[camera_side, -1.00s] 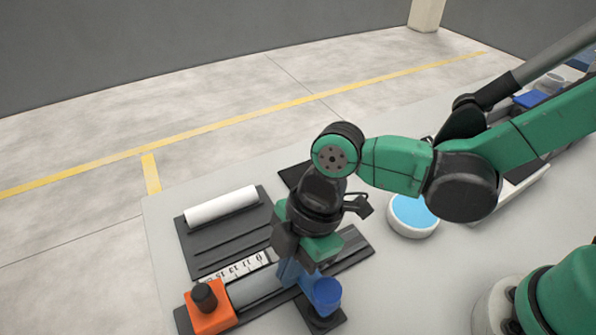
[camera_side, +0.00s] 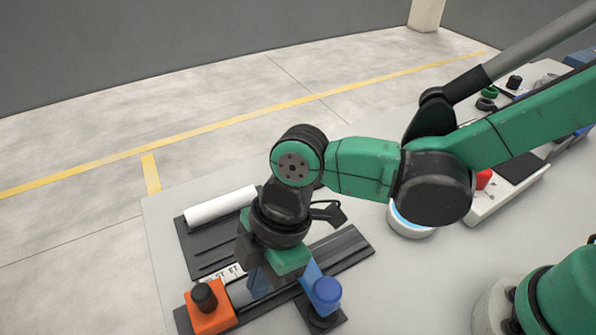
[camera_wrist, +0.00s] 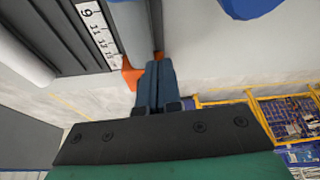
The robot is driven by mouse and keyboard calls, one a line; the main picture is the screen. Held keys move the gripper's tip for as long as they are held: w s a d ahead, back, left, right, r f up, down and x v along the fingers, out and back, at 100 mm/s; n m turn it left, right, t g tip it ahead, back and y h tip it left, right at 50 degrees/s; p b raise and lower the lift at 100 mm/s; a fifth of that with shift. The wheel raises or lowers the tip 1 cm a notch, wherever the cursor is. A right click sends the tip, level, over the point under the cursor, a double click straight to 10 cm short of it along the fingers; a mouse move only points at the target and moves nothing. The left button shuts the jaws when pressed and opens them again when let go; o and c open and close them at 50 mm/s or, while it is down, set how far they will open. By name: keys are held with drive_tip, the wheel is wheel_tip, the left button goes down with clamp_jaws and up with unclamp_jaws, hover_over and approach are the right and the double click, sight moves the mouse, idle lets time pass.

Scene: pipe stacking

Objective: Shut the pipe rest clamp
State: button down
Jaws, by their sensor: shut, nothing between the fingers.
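The pipe rest clamp (camera_side: 325,296) is blue with a round blue knob and stands on a dark base at the front of the table, right of my gripper. A blue strip, seemingly part of it, leans up behind the knob; whether the clamp is open is unclear. A blue part (camera_wrist: 245,6) shows at the top of the wrist view. My gripper (camera_side: 258,290) is shut and empty, pointing down over the grey pipe (camera_side: 240,295), which it partly hides. In the wrist view the fingertips (camera_wrist: 157,64) are together; contact with anything is unclear.
An orange block (camera_side: 212,314) with a black knob sits at the pipe's left end. A numbered scale (camera_side: 228,274) runs beside the pipe. A white pipe (camera_side: 220,206) lies on a dark rack behind. A round white dish (camera_side: 408,230) stands right, partly hidden by my arm.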

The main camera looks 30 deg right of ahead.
drive_tip(key=v, duration=0.9)
drive_tip(key=w+d+m+t+h, duration=0.2)
drive_tip(key=d+m+t, duration=0.1)
drive_tip(key=d+m, duration=0.6)
drive_tip(key=w+d+m+t+h, duration=0.1)
drive_tip(key=d+m+t, duration=0.3)
drive_tip(key=d+m, duration=0.6)
drive_tip(key=w+d, duration=0.1)
drive_tip(key=d, duration=0.4)
drive_tip(key=shift+f+t+h, duration=0.3)
drive_tip(key=shift+f+h, duration=0.05)
drive_tip(key=shift+h, duration=0.05)
